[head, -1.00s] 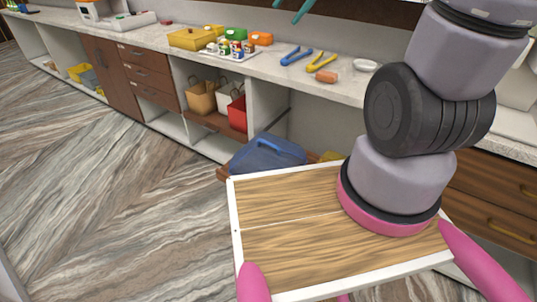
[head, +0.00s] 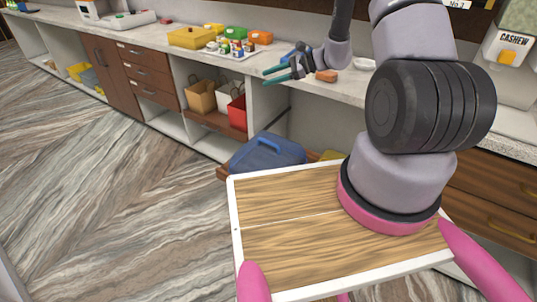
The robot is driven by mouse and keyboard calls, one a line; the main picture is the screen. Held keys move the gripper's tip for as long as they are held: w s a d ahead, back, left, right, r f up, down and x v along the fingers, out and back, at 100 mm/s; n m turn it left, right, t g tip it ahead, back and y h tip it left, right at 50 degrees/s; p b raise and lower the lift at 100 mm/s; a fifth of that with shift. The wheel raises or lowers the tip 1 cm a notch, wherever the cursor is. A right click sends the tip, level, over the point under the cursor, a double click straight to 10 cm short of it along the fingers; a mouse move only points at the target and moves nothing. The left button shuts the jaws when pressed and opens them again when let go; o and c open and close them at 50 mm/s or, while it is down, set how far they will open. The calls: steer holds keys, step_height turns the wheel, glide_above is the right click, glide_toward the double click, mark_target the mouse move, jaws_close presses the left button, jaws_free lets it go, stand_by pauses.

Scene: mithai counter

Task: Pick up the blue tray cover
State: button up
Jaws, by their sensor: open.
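The blue tray cover (head: 266,154), a dark blue lid with a lighter blue handle on top, sits in the low open bay under the counter, just beyond my wooden deck. My gripper (head: 267,76), with teal fingers, is open and empty. It points left over the counter's front edge, above and apart from the cover. In the picture it hides most of the blue and yellow tongs on the counter.
The pale counter (head: 150,33) runs along the back. An orange-brown block (head: 326,76) and a white dish (head: 364,64) lie near my gripper. Shopping bags (head: 201,97) stand on the shelf left of the cover. The floor at left is clear.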

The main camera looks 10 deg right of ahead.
steer(key=w+d+f+m+t+h, duration=0.1)
steer(key=d+f+m+t, duration=0.1)
steer(key=f, duration=0.6)
steer(key=d+f+m+t, duration=0.1)
steer(key=d+f+m, duration=0.15)
steer(key=f, duration=0.55)
steer(key=m+t+h, duration=0.2)
steer(key=m, duration=0.2)
glide_toward(272, 143)
steer(key=shift+w+a, duration=0.5)
steer(key=shift+a, duration=0.1)
steer(key=shift+f, duration=0.35)
steer(key=x, duration=1)
steer(key=shift+w, duration=0.35)
jaws_close()
